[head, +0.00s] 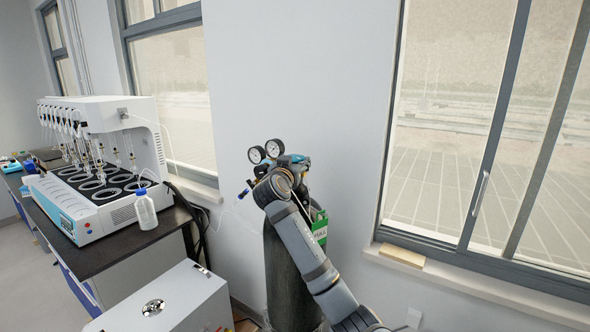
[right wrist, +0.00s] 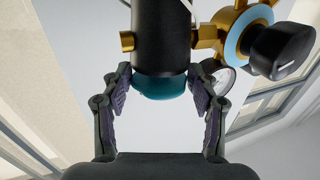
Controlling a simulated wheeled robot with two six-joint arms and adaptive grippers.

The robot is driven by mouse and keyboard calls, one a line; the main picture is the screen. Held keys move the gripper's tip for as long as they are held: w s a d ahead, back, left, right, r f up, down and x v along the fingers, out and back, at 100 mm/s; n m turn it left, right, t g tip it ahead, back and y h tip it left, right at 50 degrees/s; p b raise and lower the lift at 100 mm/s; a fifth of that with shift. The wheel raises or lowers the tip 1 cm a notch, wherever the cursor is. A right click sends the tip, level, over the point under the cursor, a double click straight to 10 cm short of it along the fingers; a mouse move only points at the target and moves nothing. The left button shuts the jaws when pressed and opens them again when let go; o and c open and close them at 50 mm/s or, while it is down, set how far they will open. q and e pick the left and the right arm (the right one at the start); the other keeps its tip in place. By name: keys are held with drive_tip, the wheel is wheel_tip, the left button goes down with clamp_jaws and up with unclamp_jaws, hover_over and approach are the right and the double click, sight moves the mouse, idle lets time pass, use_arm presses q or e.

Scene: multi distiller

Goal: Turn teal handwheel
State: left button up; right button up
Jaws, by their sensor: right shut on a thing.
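The teal handwheel (right wrist: 160,87) is the rounded teal end below a black cylindrical body in the right wrist view. My right gripper (right wrist: 160,82) has one finger on each side of it and is shut on it. In the head view my right gripper (head: 281,174) is at the top of a dark gas cylinder (head: 280,270), by the regulator with two round gauges (head: 257,155). There my own arm and gripper hide most of the handwheel. My left gripper is not in view.
Brass fittings (right wrist: 208,37) and a black knob (right wrist: 282,50) sit close to the right finger. A black bench with a white multi-distiller (head: 130,110) and a clear bottle (head: 145,210) stands left. A white box (head: 165,300) is at the front. Wall and windows lie behind.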

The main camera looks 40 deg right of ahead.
drive_tip(key=m+g+b, duration=0.1)
drive_tip(key=m+g+h+b, duration=0.1)
drive_tip(key=g, duration=0.1)
drive_tip(key=m+g+h+b, duration=0.1)
drive_tip(key=shift+w+a+f+g, duration=0.15)
drive_tip(key=shift+w+g, duration=0.15)
drive_tip(key=shift+g, duration=0.1)
drive_tip(key=shift+m+g+h+b, duration=0.4)
drive_tip(key=shift+m+g, duration=0.5)
drive_tip(key=shift+g, duration=0.2)
drive_tip(key=shift+w+r+m+g, duration=0.1)
drive_tip(key=shift+m+g, duration=0.3)
drive_tip(key=shift+g, duration=0.2)
drive_tip(key=shift+w+r+m+g, duration=0.1)
drive_tip(key=shift+m+g, duration=0.3)
drive_tip(key=shift+g, duration=0.5)
drive_tip(key=o, duration=0.9)
drive_tip(key=shift+c, duration=0.2)
drive_tip(key=shift+o, duration=0.9)
drive_tip(key=shift+s, duration=0.2)
